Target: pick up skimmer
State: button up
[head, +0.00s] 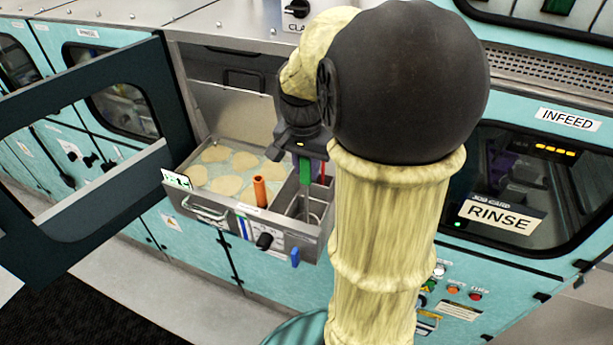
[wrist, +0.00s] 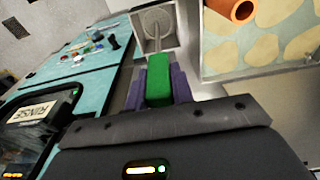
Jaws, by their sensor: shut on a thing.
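The skimmer has a green handle (head: 305,172), a thin metal rod and a round head. In the wrist view, its green handle (wrist: 158,80) stands between the purple fingers of my gripper (wrist: 158,92), which is shut on it. The round head (wrist: 155,22) lies beyond, within a square grey compartment. In the head view my gripper (head: 304,163) is above the right end of the open drawer, with the handle below it. The rod runs down into the narrow right compartment (head: 286,197). Whether the head touches the bottom I cannot tell.
The drawer (head: 290,238) holds several pale round discs (head: 228,185) in its wide left part, and an orange tube (head: 259,191) stands near its front. A dark-framed open door (head: 165,85) is at left. A RINSE cabinet window (head: 500,215) is at right.

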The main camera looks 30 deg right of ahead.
notch_tip(320, 180, up, 16)
jog(key=b, duration=0.1)
jog(key=shift+b, duration=0.4)
jog(key=shift+f, duration=0.1)
